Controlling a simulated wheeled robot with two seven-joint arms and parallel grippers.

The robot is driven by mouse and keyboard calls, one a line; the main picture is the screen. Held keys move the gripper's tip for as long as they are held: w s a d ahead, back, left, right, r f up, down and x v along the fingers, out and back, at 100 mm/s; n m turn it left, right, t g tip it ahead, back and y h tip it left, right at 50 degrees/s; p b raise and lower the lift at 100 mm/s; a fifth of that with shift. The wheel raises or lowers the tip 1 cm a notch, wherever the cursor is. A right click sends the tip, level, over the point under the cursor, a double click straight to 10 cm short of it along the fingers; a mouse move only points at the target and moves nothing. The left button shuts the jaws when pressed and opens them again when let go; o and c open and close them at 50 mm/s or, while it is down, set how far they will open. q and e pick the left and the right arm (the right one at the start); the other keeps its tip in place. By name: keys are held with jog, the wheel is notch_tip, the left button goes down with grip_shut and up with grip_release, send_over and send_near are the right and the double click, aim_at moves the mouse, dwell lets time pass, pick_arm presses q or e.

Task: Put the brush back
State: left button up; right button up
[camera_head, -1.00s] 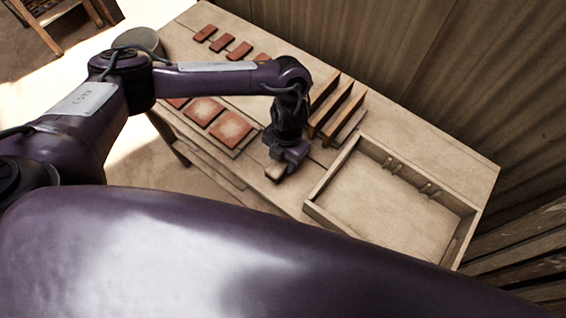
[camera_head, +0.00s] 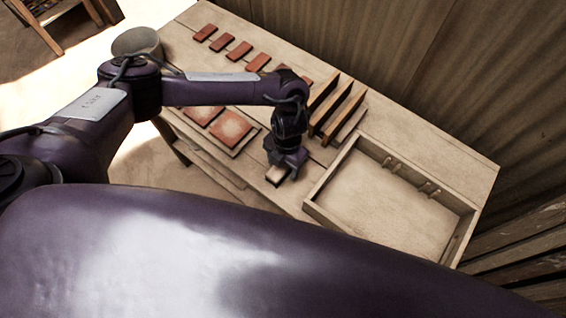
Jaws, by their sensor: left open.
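My left gripper (camera_head: 286,170) points down over the front edge area of the workbench, left of the wooden tray. Its jaws are open. A small pale block (camera_head: 276,175), perhaps the brush, shows at the jaws, low on the bench; the gripper hides part of it, and I cannot tell whether they touch. The shallow wooden tray (camera_head: 320,213) has small pegs along its back wall and looks empty. My right gripper is not in view.
Several small red tiles (camera_head: 239,50) lie in a row at the back of the workbench (camera_head: 440,152). Larger patterned tiles (camera_head: 229,128) lie on boards left of the gripper. Upright wooden slats (camera_head: 335,108) stand behind it. A round container (camera_head: 134,42) is at the far left.

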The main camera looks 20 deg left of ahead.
pick_arm(q)
jog(key=shift+r, duration=0.25)
jog(key=shift+w+r, duration=0.15)
jog(key=shift+r, duration=0.25)
notch_tip(320, 180, up, 11)
jog(key=w, duration=0.1)
jog(key=shift+d, duration=0.25)
jog(key=shift+f, duration=0.1)
